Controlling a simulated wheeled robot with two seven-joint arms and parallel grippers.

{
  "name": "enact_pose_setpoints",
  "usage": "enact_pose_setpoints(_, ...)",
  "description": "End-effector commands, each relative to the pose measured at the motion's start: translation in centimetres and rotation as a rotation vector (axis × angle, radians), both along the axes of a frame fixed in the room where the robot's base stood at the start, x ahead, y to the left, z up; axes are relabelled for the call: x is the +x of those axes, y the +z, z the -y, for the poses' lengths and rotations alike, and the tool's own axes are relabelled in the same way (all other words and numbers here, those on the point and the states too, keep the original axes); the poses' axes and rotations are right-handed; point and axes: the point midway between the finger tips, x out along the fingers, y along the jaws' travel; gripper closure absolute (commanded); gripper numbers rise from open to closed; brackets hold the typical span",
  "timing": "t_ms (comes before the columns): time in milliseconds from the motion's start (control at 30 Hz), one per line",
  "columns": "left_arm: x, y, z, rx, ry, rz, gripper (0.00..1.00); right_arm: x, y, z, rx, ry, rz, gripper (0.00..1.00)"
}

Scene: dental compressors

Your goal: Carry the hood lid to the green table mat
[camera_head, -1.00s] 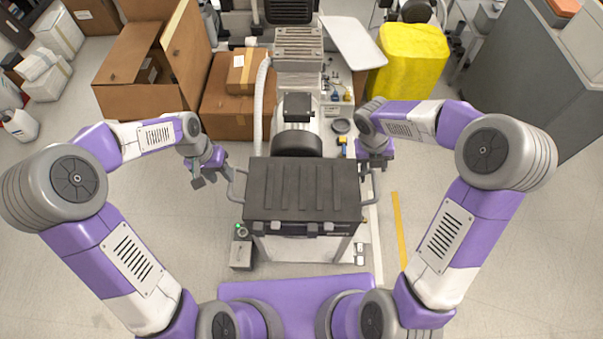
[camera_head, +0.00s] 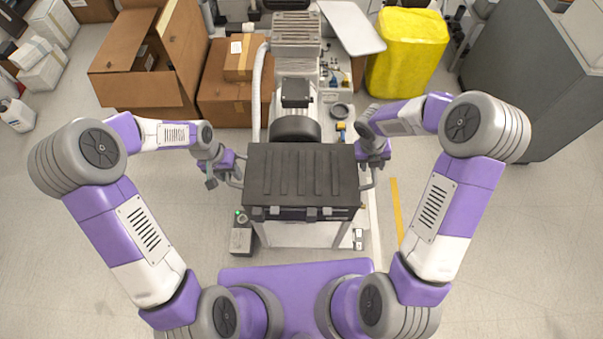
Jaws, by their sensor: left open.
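The hood lid (camera_head: 301,175) is a dark grey ribbed cover with a handle at each side. It sits level on top of a white-framed compressor unit in the middle of the view. My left gripper (camera_head: 217,181) is open, with its fingers near the lid's left handle (camera_head: 233,178). I cannot tell whether they touch it. My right gripper (camera_head: 374,163) is close by the right handle (camera_head: 369,181). Its fingers are too small and partly hidden to show whether it is open. The green table mat is not in view.
Cardboard boxes (camera_head: 226,106) stand at the back left and a yellow-covered bin (camera_head: 408,52) at the back right. A grey cabinet (camera_head: 535,75) stands at the right. A small grey box (camera_head: 242,239) is on the floor by the unit.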

Motion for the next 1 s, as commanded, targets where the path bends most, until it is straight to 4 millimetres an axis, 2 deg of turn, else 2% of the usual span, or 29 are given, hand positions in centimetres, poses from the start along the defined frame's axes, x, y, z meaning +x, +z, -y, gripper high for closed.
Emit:
enact_pose_setpoints(267,-0.01,-0.13,0.02,0.0,0.001,0.0,0.57,-0.01,-0.15,0.03,0.0,0.0,0.0,0.56)
enact_pose_setpoints(500,-0.01,-0.11,0.02,0.0,0.0,0.0,0.93,0.0,-0.13,0.03,0.0,0.0,0.0,0.92)
enact_pose_setpoints(567,0.0,-0.1,0.02,0.0,0.0,0.0,1.0,0.0,-0.13,0.03,0.0,0.0,0.0,1.0)
enact_pose_setpoints(1000,0.01,-0.08,0.01,0.0,0.001,0.0,1.0,0.01,-0.11,0.02,0.0,0.0,0.0,1.0)
